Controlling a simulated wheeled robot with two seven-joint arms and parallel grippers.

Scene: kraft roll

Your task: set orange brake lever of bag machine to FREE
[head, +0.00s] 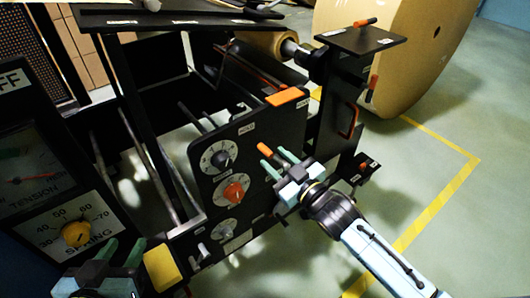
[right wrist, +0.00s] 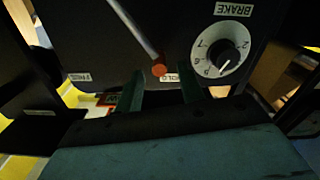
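The orange brake lever shows in the right wrist view as a grey rod with an orange tip (right wrist: 159,70), by a label reading HOLD (right wrist: 172,78). A label that seems to read FREE (right wrist: 77,77) is to its left. In the head view an orange tip (head: 265,150) shows just beyond my right gripper (head: 279,162). The right gripper's green fingers are apart, one on each side of the orange tip in the right wrist view (right wrist: 161,90); whether they touch it I cannot tell. My left gripper (head: 122,251) is open and empty at the lower left.
The black machine panel (head: 258,205) carries several dials, including an orange knob (head: 233,191). A BRAKE dial (right wrist: 222,48) is right of the lever in the wrist view. A gauge box (head: 45,185) stands left, a large kraft roll (head: 420,50) behind right. Floor on the right is free.

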